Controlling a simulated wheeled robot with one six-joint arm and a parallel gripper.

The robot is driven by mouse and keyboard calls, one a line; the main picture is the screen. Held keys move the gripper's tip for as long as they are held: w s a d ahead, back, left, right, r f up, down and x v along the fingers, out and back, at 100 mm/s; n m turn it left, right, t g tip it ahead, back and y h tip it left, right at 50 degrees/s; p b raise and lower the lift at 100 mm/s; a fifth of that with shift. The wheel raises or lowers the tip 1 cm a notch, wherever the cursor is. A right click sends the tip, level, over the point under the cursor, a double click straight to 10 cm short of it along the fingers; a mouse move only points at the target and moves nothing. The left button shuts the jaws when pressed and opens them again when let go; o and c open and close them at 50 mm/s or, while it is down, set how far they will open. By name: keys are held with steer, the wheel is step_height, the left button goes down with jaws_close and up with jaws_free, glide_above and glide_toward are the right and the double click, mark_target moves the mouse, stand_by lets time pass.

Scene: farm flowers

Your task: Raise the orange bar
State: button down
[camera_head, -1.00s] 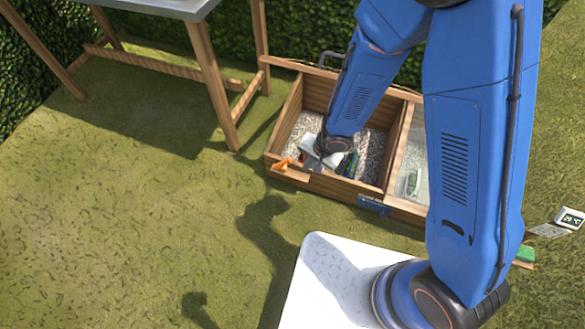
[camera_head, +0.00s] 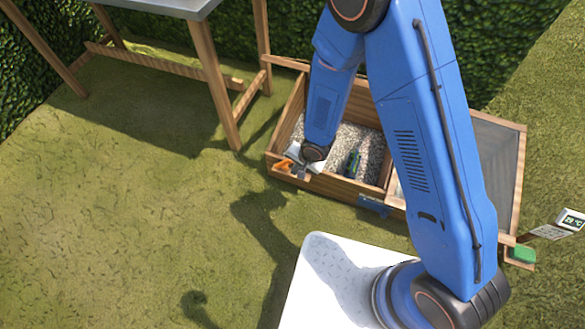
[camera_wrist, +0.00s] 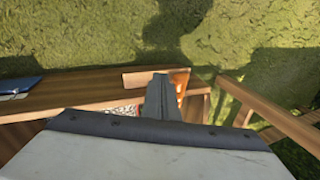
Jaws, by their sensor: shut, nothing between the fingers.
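The orange bar (camera_head: 282,165) is a small piece at the front left corner of the wooden box. In the wrist view it (camera_wrist: 181,82) shows just right of my fingertips, by the box's front edge. My gripper (camera_wrist: 161,80) is shut and empty, its grey fingers beside the bar. I cannot tell whether they touch it. In the head view my gripper (camera_head: 300,172) is low at the box's front left corner, close to the bar, partly hidden by my wrist.
The wooden box (camera_head: 335,186) has a gravel-filled left compartment holding a dark green object (camera_head: 352,162). A dark panel (camera_head: 497,155) covers part of the right side. A wooden-legged table (camera_head: 217,85) stands at the back left. A small sign (camera_head: 571,219) stands at right. Grass in front is open.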

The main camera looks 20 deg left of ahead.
steer(key=shift+w+a+f, duration=0.1)
steer(key=shift+w+a, duration=0.1)
steer(key=shift+a, duration=0.5)
steer(key=shift+w, duration=0.1)
steer(key=shift+w+a+h, duration=0.15)
steer(key=shift+w+h, duration=0.25)
steer(key=shift+h, duration=0.2)
steer(key=shift+a+r+h, duration=0.3)
steer(key=shift+h, duration=0.2)
